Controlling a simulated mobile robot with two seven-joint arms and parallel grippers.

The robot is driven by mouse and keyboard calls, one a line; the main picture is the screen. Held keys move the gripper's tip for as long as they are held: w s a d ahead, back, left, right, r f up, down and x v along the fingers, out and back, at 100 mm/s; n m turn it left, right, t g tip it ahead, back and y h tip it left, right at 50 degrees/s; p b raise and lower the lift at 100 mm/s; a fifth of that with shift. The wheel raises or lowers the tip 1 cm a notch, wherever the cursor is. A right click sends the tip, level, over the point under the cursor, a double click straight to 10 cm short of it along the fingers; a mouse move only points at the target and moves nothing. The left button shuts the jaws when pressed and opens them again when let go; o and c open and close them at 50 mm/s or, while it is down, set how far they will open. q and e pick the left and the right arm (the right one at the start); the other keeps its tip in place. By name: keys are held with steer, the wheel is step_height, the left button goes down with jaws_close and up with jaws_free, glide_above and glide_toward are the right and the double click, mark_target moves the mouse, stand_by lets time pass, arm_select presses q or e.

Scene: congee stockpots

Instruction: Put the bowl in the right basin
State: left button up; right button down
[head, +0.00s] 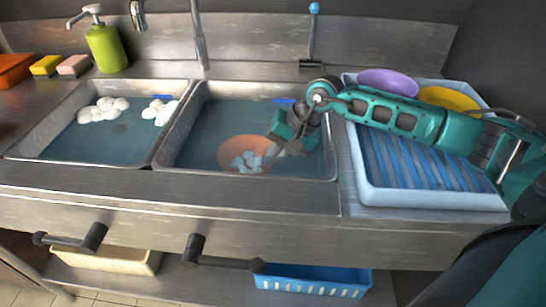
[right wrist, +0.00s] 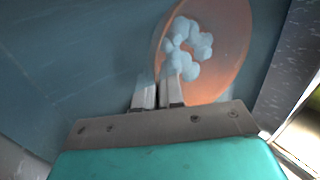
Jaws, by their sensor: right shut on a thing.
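The orange bowl (head: 240,143) sits tilted in the water of the right basin (head: 187,110), near its front, with white foam clumps over part of it. In the right wrist view the bowl (right wrist: 222,72) shows its inside and the foam. My right gripper (head: 270,163) reaches into the right basin from the right. Its fingers (right wrist: 158,90) are shut on the bowl's near rim. Whether the bowl touches the basin floor cannot be told. My left gripper is not in view.
The left basin (head: 70,108) holds water and foam clumps. A white rack tray (head: 430,197) on the right holds purple (head: 388,82) and yellow (head: 448,98) dishes. Faucets, a green soap bottle (head: 107,47) and sponges (head: 74,65) line the back. A metal divider separates the basins.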

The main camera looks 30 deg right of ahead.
steer(key=shift+f, duration=0.1)
steer(key=shift+f, duration=0.2)
steer(key=c, duration=1.2)
jaws_free()
steer(key=shift+c, duration=0.2)
steer(key=shift+r, duration=0.1)
